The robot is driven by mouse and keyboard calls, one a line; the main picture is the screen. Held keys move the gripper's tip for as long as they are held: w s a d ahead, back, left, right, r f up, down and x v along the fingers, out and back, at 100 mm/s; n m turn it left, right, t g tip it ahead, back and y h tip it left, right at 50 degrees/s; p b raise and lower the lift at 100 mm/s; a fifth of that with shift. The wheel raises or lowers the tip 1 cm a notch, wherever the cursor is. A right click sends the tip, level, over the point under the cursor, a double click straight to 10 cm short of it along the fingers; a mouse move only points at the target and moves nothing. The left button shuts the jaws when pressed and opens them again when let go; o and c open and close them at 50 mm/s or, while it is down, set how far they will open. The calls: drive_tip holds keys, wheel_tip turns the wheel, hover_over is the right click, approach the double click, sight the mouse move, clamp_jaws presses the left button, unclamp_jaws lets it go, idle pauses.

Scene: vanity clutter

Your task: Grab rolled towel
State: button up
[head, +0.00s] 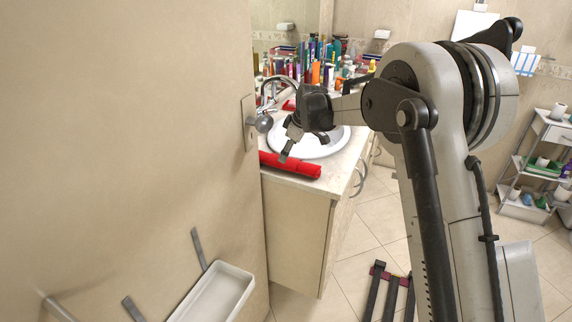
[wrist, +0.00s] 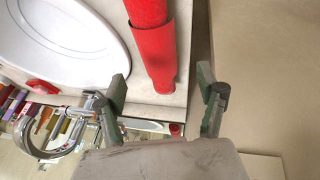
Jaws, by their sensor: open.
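The rolled towel (head: 290,165) is bright red and lies along the front left edge of the vanity counter, in front of the sink. In the wrist view the towel (wrist: 151,45) runs from the top edge down to an end between and beyond my fingertips. My gripper (head: 289,144) is above the counter and sink edge, over the towel's left part. In the wrist view my gripper (wrist: 162,85) is open with a wide gap, and the towel's end lies in line with that gap. The fingers do not appear to touch it.
The white sink (head: 318,145) and chrome faucet (wrist: 50,148) are beside the towel. Many bottles (head: 315,70) crowd the back of the counter. A wall or door panel (head: 130,120) stands close on the left. A small red item (wrist: 42,87) lies near the sink.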

sight(286, 164)
drive_tip(key=shift+d+p+x, duration=0.2)
drive_tip(key=shift+p+x, duration=0.05)
drive_tip(key=shift+x, duration=1.75)
drive_tip(key=shift+d+p+x, duration=0.2)
drive_tip(key=shift+p+x, duration=0.05)
drive_tip(key=shift+x, duration=1.75)
drive_tip(key=shift+f, duration=0.1)
drive_tip(key=c, duration=1.4)
drive_tip(key=shift+o, duration=0.2)
